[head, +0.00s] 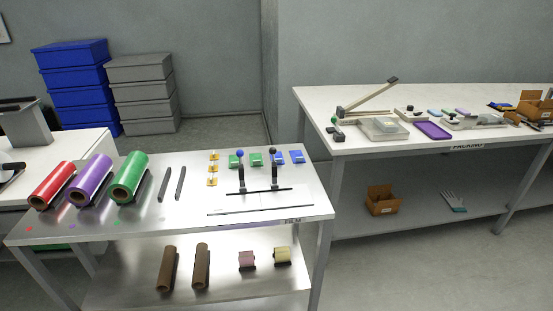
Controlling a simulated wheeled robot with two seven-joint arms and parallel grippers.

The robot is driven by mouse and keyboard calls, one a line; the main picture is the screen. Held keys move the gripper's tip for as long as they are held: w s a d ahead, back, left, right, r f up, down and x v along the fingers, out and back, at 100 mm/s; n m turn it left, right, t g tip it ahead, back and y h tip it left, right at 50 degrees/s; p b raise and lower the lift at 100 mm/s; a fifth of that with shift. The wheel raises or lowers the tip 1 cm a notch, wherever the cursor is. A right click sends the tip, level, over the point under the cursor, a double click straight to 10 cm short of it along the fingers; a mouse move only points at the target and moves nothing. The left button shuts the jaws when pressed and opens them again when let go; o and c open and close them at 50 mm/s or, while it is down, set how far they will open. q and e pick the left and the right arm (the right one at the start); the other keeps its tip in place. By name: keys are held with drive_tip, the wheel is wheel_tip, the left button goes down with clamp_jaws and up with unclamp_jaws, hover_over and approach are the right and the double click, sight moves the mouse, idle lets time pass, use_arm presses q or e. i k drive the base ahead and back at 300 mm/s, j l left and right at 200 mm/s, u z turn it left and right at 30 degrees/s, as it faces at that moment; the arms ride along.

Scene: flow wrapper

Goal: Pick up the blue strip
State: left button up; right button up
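I cannot single out one blue strip for certain. Two small blue pieces, the left one (281,158) and the right one (297,157), lie side by side at the back right of the film table (180,222). On the packing table (320,105), a small light-blue piece (434,111) lies behind other items, and a blue and dark item (500,106) lies near a cardboard box. Both are too small to make out. Neither of my grippers is in view.
Red (52,184), purple (90,180) and green (129,178) rolls lie at the film table's left. A purple tray (433,131) is on the packing table. Floor shows between the tables.

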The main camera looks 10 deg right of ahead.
sight(277, 156)
drive_tip(key=i+l+u, duration=0.1)
drive_tip(key=i+u, duration=0.15)
drive_tip(key=i, duration=0.25)
drive_tip(key=i+l+u, duration=0.2)
drive_tip(key=i, duration=0.25)
